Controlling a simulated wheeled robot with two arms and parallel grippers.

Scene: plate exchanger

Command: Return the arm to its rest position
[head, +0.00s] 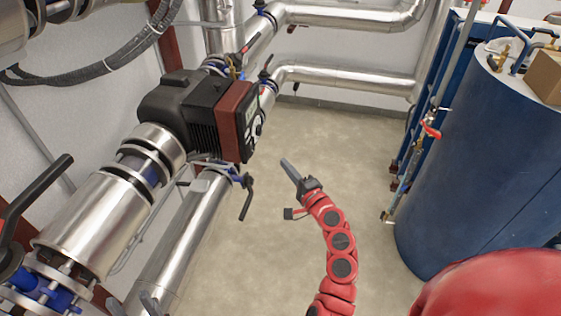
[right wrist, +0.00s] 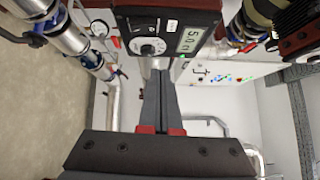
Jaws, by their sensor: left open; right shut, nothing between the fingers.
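My right gripper (head: 285,163) is at the end of the red arm that rises from the bottom middle of the head view. It is over open floor, just right of the pump, and points up and left. In the right wrist view its two grey fingers (right wrist: 160,76) are together with nothing between them. The pump's red-framed control face (right wrist: 165,35) shows beyond them, with a dial and a lit display. In the head view the pump (head: 187,108) is apart from the fingers. I cannot make out my left gripper.
Large silver pipes (head: 85,225) run along the left, with a black valve lever (head: 246,200) under the pump. A blue tank (head: 475,170) stands at the right, beside a thin pipe with a red-handled valve (head: 431,130). Bare floor (head: 335,150) lies between pipes and tank.

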